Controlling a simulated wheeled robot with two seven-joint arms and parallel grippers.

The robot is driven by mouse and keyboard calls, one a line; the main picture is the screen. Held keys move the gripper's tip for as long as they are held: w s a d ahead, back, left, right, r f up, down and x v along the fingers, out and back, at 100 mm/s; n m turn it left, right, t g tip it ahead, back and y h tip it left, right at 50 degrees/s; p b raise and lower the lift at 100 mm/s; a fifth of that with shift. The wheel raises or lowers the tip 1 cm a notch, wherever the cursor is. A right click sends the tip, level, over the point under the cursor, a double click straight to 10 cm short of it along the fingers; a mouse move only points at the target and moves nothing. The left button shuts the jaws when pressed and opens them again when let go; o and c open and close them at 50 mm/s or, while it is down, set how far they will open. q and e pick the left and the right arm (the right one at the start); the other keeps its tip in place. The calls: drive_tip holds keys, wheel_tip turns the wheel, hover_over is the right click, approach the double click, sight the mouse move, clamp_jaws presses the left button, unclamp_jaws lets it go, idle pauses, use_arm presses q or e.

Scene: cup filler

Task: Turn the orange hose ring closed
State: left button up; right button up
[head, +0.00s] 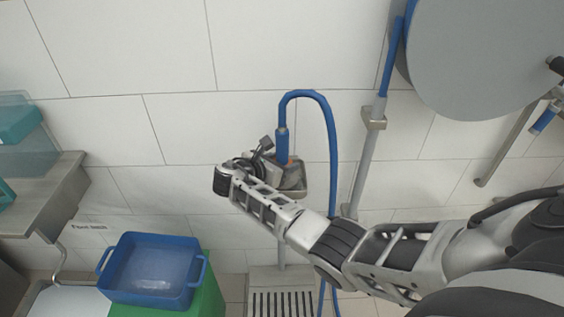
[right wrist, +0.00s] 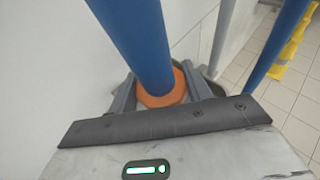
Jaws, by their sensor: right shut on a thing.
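The orange hose ring (right wrist: 165,92) sits around the lower end of the blue hose (right wrist: 140,40) in the right wrist view. In the head view my right gripper (head: 268,155) reaches in from the right, at the wall fitting. My left gripper is not in view.
A metal holder (head: 295,185) is on the tiled wall behind my gripper. A blue tub (head: 152,275) stands on a green box (head: 205,300) at the lower left. A steel shelf (head: 45,195) is at the left. A large grey drum (head: 480,50) is at the upper right.

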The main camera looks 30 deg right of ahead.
drive_tip(key=shift+d, duration=0.1)
drive_tip(key=o, duration=1)
drive_tip(key=p+v, duration=0.1)
drive_tip(key=v, duration=1.5)
